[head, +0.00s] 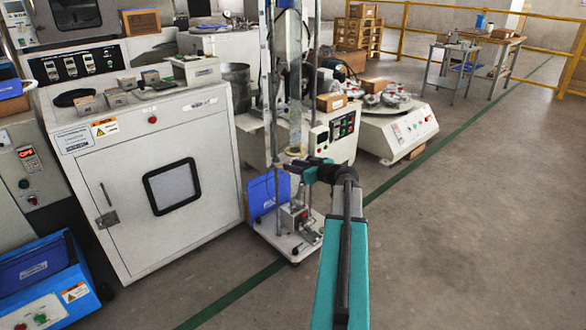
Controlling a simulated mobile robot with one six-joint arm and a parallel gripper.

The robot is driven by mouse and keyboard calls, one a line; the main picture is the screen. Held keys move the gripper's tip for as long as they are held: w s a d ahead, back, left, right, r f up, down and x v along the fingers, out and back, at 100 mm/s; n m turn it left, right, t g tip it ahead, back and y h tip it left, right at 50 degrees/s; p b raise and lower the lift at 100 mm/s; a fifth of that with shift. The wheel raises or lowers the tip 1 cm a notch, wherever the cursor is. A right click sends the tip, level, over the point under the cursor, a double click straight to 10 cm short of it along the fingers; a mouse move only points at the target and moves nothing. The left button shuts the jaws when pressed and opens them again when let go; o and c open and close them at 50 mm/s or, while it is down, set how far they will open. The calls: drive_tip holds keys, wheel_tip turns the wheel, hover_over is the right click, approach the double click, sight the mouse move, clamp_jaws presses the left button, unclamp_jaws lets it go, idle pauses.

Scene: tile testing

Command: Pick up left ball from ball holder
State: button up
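A tall test stand with metal posts (267,80) and a clear tube rises in the middle of the head view, on a low white base (268,232). A small pale ring-like part (293,152) shows low on the stand; I cannot tell whether it is the ball holder. No ball can be made out. My teal arm reaches up from the bottom, and my dark gripper (288,167) points left at the stand, overlapping it in the picture. The gripper is too small to show whether it is open or shut, or whether it touches anything.
A large white oven-like cabinet (155,185) stands left of the stand, with small blocks on top. A round-topped machine (400,130) stands behind right. A blue box (45,275) is at lower left.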

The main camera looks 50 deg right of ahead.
drive_tip(key=c, duration=0.6)
drive_tip(key=shift+o, duration=0.2)
drive_tip(key=shift+r, duration=0.2)
drive_tip(key=shift+r, duration=1.45)
drive_tip(key=shift+r, duration=0.1)
drive_tip(key=v, duration=0.6)
drive_tip(key=shift+b, duration=0.45)
